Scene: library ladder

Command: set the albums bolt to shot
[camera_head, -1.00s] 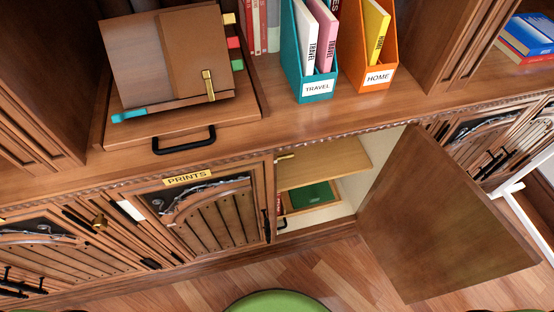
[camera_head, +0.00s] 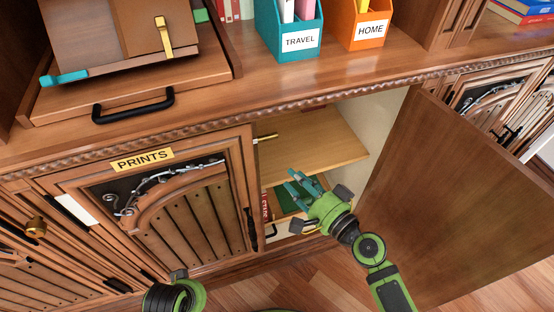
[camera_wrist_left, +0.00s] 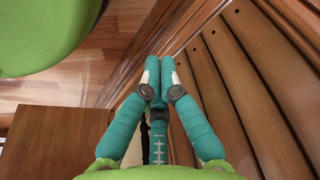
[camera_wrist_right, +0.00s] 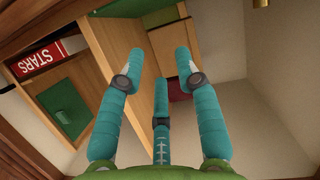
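A small brass bolt (camera_head: 265,137) sits at the top left of the open cabinet, next to the PRINTS door. No albums label is readable, and whether this bolt is shot is too small to tell. My right gripper (camera_head: 297,187) is in front of the open cabinet, below and right of the bolt and apart from it. Its teal fingers are spread and empty in the right wrist view (camera_wrist_right: 160,60). My left arm's end shows at the bottom of the head view, its fingers hidden. In the left wrist view my left gripper (camera_wrist_left: 159,65) has its fingertips together, with nothing visible between them.
The open brown door (camera_head: 450,200) swings out at the right. A shelf (camera_head: 315,140) spans the cabinet, with a green thing (camera_head: 290,200) below it. The PRINTS door (camera_head: 180,210) is closed. Teal (camera_head: 290,35) and orange (camera_head: 365,30) file boxes stand on the counter.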

